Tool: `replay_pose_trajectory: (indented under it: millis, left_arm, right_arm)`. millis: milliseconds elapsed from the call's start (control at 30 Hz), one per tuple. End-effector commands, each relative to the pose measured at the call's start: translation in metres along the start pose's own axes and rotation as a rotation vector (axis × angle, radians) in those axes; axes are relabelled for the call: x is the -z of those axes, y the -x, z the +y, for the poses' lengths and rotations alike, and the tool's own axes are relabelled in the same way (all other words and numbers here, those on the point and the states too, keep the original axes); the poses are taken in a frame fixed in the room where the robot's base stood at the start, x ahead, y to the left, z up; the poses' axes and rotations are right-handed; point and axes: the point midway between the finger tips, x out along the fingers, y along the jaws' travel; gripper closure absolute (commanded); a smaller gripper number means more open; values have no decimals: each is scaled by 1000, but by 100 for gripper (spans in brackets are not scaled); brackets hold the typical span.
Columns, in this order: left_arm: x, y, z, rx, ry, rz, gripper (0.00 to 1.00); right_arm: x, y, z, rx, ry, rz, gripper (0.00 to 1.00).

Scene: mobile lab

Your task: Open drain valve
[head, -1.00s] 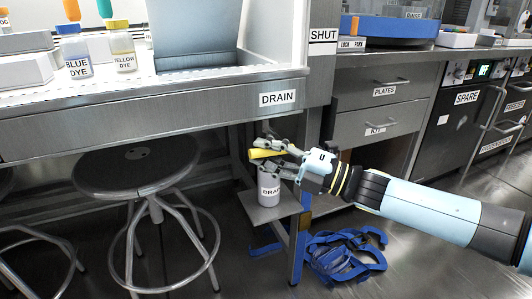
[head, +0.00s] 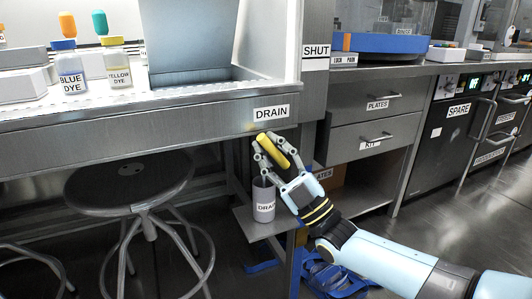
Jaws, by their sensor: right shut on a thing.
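The yellow drain valve handle (head: 270,145) is below the bench edge, under the DRAIN label (head: 271,113). It slants down to the right. My right gripper (head: 273,152) is shut on it, with fingers on both sides. The fingers hide part of the handle, and the valve body behind cannot be made out. A grey container labelled DRAIN (head: 264,207) stands upright beneath the handle and the gripper. My left gripper is not in view.
The container stands on a small metal shelf (head: 244,224). A round stool (head: 130,182) is at the left under the bench. Blue straps (head: 325,277) lie on the floor below my right arm. Blue dye (head: 72,78) and yellow dye (head: 118,76) bottles stand on the bench.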

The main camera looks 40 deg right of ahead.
Motion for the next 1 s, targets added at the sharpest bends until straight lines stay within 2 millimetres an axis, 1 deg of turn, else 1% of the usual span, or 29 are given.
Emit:
replay_pose_trajectory:
  millis: [33,333,933,967,1000]
  left_arm:
    - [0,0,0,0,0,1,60]
    - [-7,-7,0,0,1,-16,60]
    - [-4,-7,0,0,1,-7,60]
    - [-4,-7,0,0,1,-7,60]
    - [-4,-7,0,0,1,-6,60]
  right_arm:
    - [-1,3,-1,-17,-23,-13,100]
    - [-3,2,6,-109,-117,-39,100]
    - [-3,3,8,-135,-142,-47,100]
    - [-3,3,8,-135,-142,-47,82]
    - [-3,3,8,-134,-142,-47,77]
